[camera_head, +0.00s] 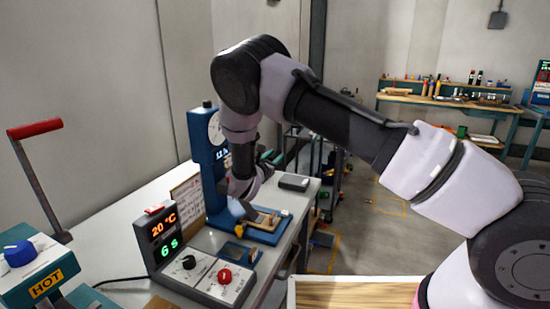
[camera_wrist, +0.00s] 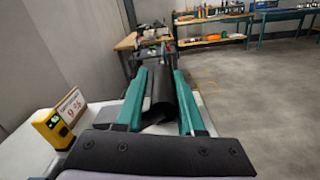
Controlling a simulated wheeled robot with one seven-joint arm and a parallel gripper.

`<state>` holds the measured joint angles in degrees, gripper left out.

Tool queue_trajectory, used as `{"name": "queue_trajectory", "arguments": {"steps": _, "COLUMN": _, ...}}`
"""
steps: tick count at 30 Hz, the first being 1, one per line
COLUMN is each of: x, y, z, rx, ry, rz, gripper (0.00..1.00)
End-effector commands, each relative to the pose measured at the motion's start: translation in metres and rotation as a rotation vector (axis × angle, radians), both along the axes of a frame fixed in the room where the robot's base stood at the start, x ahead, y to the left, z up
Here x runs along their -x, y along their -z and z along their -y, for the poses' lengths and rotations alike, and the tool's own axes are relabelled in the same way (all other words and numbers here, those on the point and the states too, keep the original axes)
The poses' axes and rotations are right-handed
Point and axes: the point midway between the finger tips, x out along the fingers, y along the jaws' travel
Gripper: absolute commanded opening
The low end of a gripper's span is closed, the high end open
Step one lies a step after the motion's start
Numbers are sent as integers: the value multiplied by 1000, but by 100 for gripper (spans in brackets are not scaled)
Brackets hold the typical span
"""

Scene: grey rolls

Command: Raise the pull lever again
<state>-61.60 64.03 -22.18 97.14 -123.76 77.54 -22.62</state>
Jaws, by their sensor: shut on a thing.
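A blue stand (camera_head: 201,145) with a round dial and a small display rises from a blue base on the bench. My gripper (camera_wrist: 160,88) is beside this stand, and its teal fingers (camera_head: 283,160) show partly behind my arm. In the wrist view the fingers close on a dark grey rounded piece (camera_wrist: 158,100). I cannot tell whether this piece is the pull lever's grip, as its far end is hidden. A lever with a red handle (camera_head: 35,129) stands raised on the HOT machine at the left, apart from my gripper.
A control box (camera_head: 215,280) with black and red knobs and a 20 °C, 6 s display stands in front. A small grey box (camera_head: 293,182) lies near the bench edge. A yellow device (camera_wrist: 48,127) and a sign (camera_wrist: 72,105) stand left of my gripper. Open floor lies right.

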Motion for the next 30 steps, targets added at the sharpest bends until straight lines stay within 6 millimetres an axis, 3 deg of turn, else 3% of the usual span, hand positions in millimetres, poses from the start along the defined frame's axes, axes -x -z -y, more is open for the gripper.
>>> {"name": "queue_trajectory", "arguments": {"steps": 15, "x": 2, "y": 7, "z": 6, "rx": 12, "ry": 10, "rz": -12, "gripper": 0}}
{"name": "queue_trajectory", "arguments": {"steps": 30, "x": 1, "y": 2, "z": 3, "rx": 39, "ry": 9, "rz": -22, "gripper": 0}}
